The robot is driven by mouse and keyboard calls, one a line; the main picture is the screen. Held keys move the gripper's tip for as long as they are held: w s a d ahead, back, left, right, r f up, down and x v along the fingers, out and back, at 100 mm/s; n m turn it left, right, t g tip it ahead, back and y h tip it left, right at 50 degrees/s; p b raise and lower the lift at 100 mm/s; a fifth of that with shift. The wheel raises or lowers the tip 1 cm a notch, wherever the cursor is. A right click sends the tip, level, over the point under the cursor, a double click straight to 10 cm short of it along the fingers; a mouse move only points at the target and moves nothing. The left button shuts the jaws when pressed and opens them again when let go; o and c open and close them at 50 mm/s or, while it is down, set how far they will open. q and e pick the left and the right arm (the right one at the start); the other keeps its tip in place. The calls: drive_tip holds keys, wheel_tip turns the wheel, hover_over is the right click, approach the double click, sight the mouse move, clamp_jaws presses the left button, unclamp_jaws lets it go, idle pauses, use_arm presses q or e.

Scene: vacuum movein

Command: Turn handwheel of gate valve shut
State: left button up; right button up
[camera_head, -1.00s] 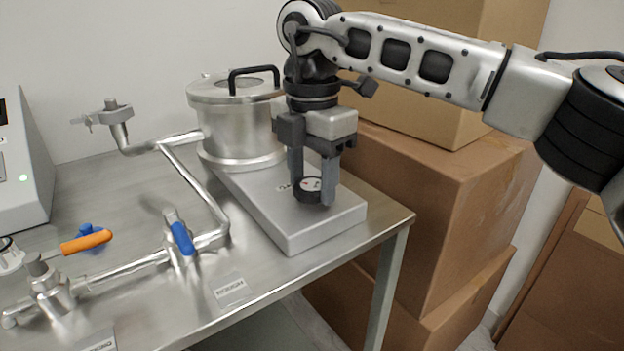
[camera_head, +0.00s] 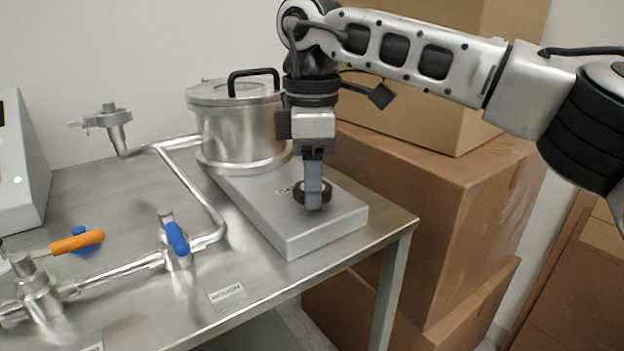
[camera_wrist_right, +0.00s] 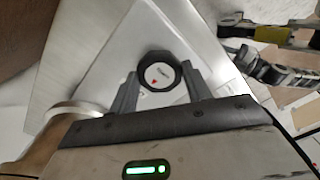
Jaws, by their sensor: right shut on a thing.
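The black handwheel (camera_head: 299,193) of the gate valve sits on top of the silver gate valve body (camera_head: 335,222). My right gripper (camera_head: 313,203) points straight down and is shut on the handwheel. In the right wrist view the handwheel (camera_wrist_right: 160,74) shows as a black ring around a white face with a small red mark. The right gripper's fingers (camera_wrist_right: 160,88) stand on either side of the ring. In the head view one finger hides part of the handwheel. My left gripper is not in view.
A steel chamber (camera_head: 240,130) with a black lid handle stands on the valve body's far end. Pipes with a blue-handled valve (camera_head: 177,238) and an orange-handled valve (camera_head: 77,242) lie to the left. Cardboard boxes (camera_head: 420,220) stand beyond the table's right edge.

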drive_tip(key=shift+w+r, duration=0.1)
drive_tip(key=shift+r, duration=0.05)
idle(0.3)
drive_tip(key=o, duration=1)
drive_tip(key=shift+c, duration=0.2)
wheel_tip(320, 180, up, 16)
drive_tip(key=p, duration=0.4)
